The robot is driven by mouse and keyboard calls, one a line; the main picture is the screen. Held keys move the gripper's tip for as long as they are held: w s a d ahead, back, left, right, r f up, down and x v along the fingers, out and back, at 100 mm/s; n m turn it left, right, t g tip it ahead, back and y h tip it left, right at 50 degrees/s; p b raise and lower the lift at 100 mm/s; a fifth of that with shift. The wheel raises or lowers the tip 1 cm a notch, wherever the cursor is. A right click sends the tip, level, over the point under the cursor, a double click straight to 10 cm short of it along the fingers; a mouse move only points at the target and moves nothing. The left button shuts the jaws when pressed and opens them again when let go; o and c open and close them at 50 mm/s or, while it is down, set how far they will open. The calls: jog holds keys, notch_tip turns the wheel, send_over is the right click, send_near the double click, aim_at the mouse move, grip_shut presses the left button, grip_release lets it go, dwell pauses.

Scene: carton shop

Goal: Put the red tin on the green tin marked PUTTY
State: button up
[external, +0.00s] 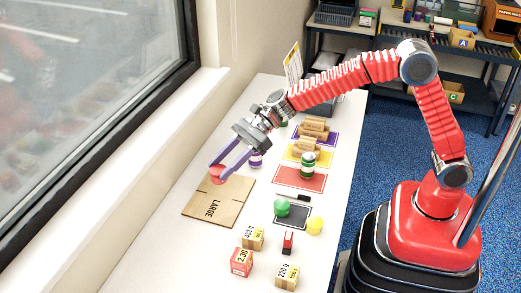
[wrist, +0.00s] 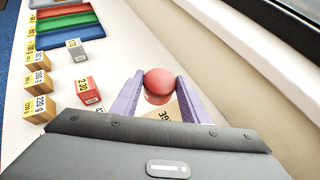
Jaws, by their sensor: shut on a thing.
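My gripper (external: 217,170), with purple fingers, is shut on a red round-topped thing (external: 217,177), which I take to be the red tin. It is held above the flat cardboard sheet marked LARGE. In the wrist view, the red tin (wrist: 158,80) sits between the fingertips of my gripper (wrist: 159,84); no label on it can be read. A green tin with a white band (external: 308,166) stands upright on the red mat, well to the right of my gripper. Its lettering is too small to read, so I cannot tell whether it says PUTTY.
A purple-banded tin (external: 256,158) stands just right of my gripper. A green ball (external: 282,206), a yellow ball (external: 315,225) and price-tagged blocks (external: 253,238) are nearer the front. Brown rolls (external: 314,128) lie behind. The window wall (external: 200,90) is close on the left.

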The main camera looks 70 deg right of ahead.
jog(key=s+d, duration=0.7)
jog(key=d, duration=0.2)
jog(key=n+g+y, duration=0.1)
jog(key=n+g, duration=0.1)
send_over(285, 201)
notch_tip(285, 201, down, 3)
jog(key=shift+f, duration=0.1)
jog(key=shift+f, duration=3.05)
jog(key=shift+f, duration=1.9)
